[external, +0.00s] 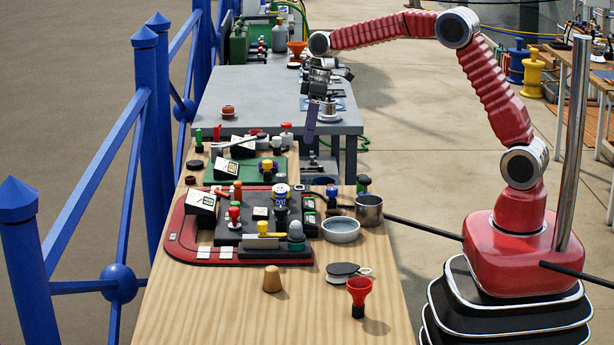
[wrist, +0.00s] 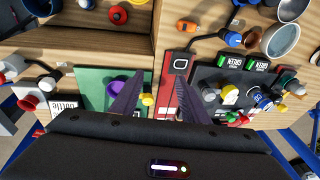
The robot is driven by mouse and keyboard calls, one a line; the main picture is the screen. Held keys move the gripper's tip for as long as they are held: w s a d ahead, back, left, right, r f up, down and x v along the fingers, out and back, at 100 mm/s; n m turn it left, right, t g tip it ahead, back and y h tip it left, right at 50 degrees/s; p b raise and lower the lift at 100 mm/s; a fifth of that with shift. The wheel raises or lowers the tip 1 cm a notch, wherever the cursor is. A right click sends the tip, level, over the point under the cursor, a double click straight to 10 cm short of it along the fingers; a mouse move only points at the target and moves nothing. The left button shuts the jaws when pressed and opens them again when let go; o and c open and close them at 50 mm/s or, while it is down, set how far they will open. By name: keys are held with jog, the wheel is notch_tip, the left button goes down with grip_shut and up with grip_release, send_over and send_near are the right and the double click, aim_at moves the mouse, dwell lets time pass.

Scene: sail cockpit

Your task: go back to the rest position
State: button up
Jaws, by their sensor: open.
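My gripper (external: 311,122) hangs at the end of my outstretched red arm, in front of the grey table's near right part in the external view. It points down, above the level of the wooden bench. In the wrist view my gripper (wrist: 158,84) shows two dark tapering fingers spread apart, with nothing held between them. A small yellow object (wrist: 147,99) lies below, seen between the fingers near the left one. A purple round piece (wrist: 115,88) on the green mat (wrist: 90,84) is partly hidden by the left finger.
The wooden bench (external: 210,310) holds a red-edged tray (external: 180,245) with a dark panel of knobs, a metal cup (external: 369,210), a bowl (external: 341,230) and a red funnel (external: 359,292). A blue railing (external: 95,165) runs along the left. Floor is open between bench and my base.

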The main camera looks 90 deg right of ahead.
jog(key=s+a+r+t, duration=0.1)
jog(key=s+a+r, duration=0.2)
jog(key=s+a, duration=1)
jog(key=s+a+r+t+h, duration=0.1)
jog(key=s+a+r, duration=0.3)
jog(key=s+a, duration=1)
jog(key=shift+s+t+h, duration=0.3)
jog(key=shift+s+t, duration=0.5)
jog(key=shift+s, duration=0.3)
jog(key=shift+o, duration=0.4)
